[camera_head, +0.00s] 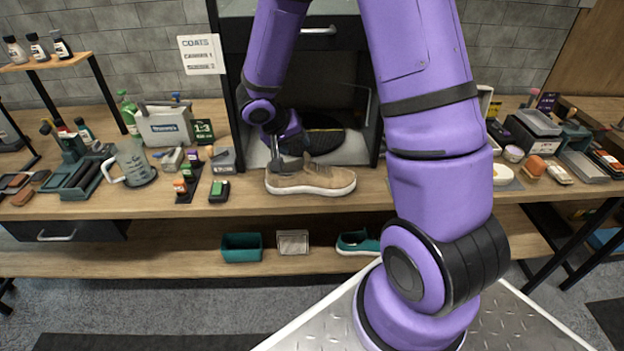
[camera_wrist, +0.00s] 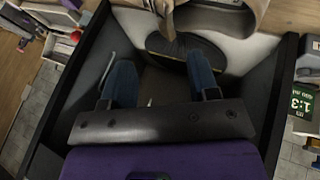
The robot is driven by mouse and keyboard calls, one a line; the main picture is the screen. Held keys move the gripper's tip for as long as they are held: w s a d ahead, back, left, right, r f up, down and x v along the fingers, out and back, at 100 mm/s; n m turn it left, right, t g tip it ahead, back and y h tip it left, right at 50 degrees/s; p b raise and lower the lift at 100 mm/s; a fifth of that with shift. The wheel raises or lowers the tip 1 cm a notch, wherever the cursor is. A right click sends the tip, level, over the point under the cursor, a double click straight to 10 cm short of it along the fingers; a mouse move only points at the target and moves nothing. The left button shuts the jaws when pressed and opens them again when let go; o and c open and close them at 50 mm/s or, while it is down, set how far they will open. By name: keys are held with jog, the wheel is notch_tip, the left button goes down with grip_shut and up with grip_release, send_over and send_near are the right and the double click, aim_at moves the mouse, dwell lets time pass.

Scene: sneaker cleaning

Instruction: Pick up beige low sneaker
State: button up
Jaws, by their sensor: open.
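The beige low sneaker (camera_head: 311,180), with a white sole, stands upright on the wooden table at the front of the dark open booth. My gripper (camera_head: 290,160) is above and behind its heel end, at the booth opening. In the wrist view part of the sneaker (camera_wrist: 240,12) shows at the top edge. There my gripper (camera_wrist: 160,82) has its two blue fingertips wide apart with no object held between them. The sneaker lies beyond the fingertips. Whether a finger touches it I cannot tell.
The dark booth (camera_head: 228,95) has side walls close around my gripper. A dark round disc (camera_head: 325,138) lies inside it. A grey pitcher (camera_head: 133,165), a green-topped block (camera_head: 219,191) and several bottles stand left. Brushes and tins crowd the right. A teal shoe (camera_head: 357,243) is on the lower shelf.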

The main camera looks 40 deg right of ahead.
aim_at(305, 158)
jog(key=x, duration=1.1)
jog(key=shift+w+a+f, duration=0.15)
jog(key=shift+w+f, duration=0.1)
jog(key=shift+w, duration=0.1)
grip_shut()
